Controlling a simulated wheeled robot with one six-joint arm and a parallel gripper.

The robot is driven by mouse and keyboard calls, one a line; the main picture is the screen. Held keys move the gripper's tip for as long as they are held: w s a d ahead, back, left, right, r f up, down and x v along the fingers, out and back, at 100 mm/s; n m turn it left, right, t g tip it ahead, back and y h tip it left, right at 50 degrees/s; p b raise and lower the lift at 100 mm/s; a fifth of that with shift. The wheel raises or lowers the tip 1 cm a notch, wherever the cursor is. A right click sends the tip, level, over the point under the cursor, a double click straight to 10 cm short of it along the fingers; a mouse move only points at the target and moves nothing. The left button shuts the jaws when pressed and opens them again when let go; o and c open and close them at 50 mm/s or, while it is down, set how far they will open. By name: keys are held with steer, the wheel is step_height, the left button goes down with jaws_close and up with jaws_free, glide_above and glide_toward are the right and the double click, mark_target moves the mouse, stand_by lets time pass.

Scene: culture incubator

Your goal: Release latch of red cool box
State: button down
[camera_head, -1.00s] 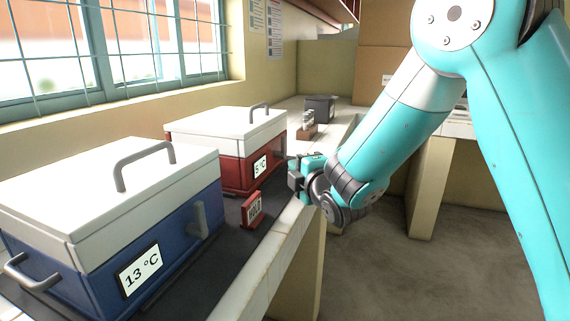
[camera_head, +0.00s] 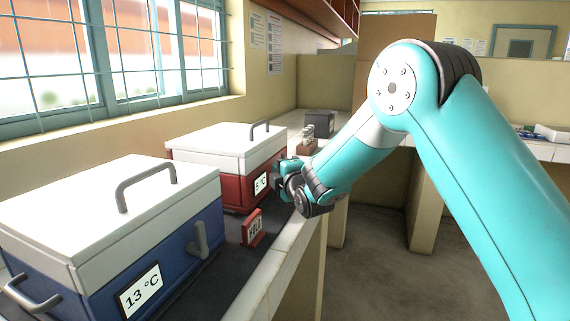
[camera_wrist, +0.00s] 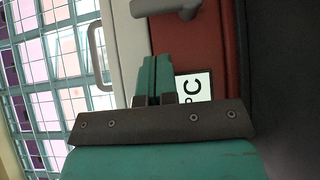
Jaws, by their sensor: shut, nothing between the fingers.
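The red cool box (camera_head: 232,190) stands on the counter with its white lid (camera_head: 225,142) on. Its front carries a "5 °C" label (camera_head: 261,183). In the wrist view its red front (camera_wrist: 212,45), the white lid edge (camera_wrist: 128,50) and the label (camera_wrist: 195,88) appear sideways. A grey latch lever (camera_wrist: 172,8) shows at the top edge of that view, partly cut off. My gripper (camera_head: 277,174) is at the box's front, beside the label. Its teal fingers (camera_wrist: 154,62) are shut and empty, just below the latch in the wrist view; contact cannot be told.
A blue cool box (camera_head: 180,250) with a "13 °C" label stands nearer on the left. A small red sign (camera_head: 252,228) stands on the counter between the boxes, near the front edge. A tube rack (camera_head: 306,142) and a dark container (camera_head: 320,123) are farther back.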

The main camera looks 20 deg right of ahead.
steer(key=shift+w+d, duration=0.6)
steer(key=shift+w, duration=0.2)
steer(key=shift+w+d, duration=0.6)
steer(key=shift+w, duration=0.15)
